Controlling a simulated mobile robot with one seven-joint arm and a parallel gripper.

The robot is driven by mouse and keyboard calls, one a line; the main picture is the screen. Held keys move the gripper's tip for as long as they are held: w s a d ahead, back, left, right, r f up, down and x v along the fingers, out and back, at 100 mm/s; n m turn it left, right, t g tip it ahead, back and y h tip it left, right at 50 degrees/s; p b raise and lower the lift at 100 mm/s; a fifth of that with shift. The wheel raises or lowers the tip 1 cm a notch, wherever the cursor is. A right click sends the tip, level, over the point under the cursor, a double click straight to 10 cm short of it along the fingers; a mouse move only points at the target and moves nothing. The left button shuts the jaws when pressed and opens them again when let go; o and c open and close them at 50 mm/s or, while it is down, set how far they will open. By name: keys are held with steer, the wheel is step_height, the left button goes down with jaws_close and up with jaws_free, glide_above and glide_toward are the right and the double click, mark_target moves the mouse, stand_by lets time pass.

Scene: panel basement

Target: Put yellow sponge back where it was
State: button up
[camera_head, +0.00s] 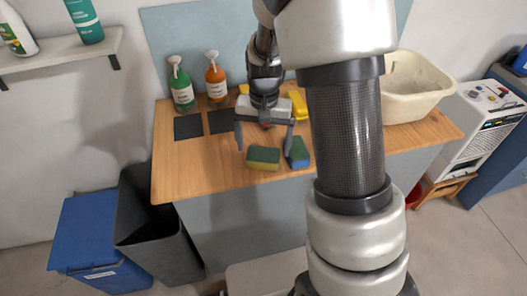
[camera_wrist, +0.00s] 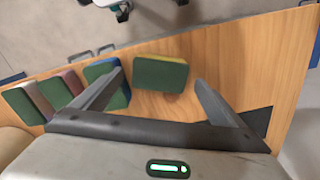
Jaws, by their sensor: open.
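The yellow sponge (camera_head: 262,159) with a dark green top lies flat near the front edge of the wooden table. It also shows in the wrist view (camera_wrist: 160,75). My gripper (camera_head: 264,150) is open and empty, pointing down above the table just behind this sponge. In the wrist view, the sponge lies between and slightly beyond my open fingertips (camera_wrist: 159,82). A blue sponge (camera_head: 298,153) with a green top stands to its right, and in the wrist view (camera_wrist: 118,98) my left-hand finger partly covers it.
A pink sponge (camera_wrist: 70,86) and another green-topped sponge (camera_wrist: 27,102) sit beyond the blue one. Dark square pads (camera_head: 188,127), a green bottle (camera_head: 182,88) and an orange bottle (camera_head: 215,80) are at the back left. A cream basin (camera_head: 425,98) stands on the right.

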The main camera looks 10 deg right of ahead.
mark_target(264, 154)
steer(key=s+r+n+t, duration=0.1)
steer(key=s+r, duration=0.3)
steer(key=r, duration=0.5)
steer(key=s+r+n+t, duration=0.15)
steer(key=s+r, duration=0.25)
steer(key=r, duration=0.5)
steer(key=s+r+n+t, duration=0.2)
steer(key=s+r+t, duration=0.1)
steer(key=s, duration=0.7)
steer(key=shift+v, duration=0.75)
step_height(264, 154, up, 3)
steer(key=p, duration=0.4)
steer(key=shift+s+r, duration=0.1)
steer(key=shift+r, duration=0.15)
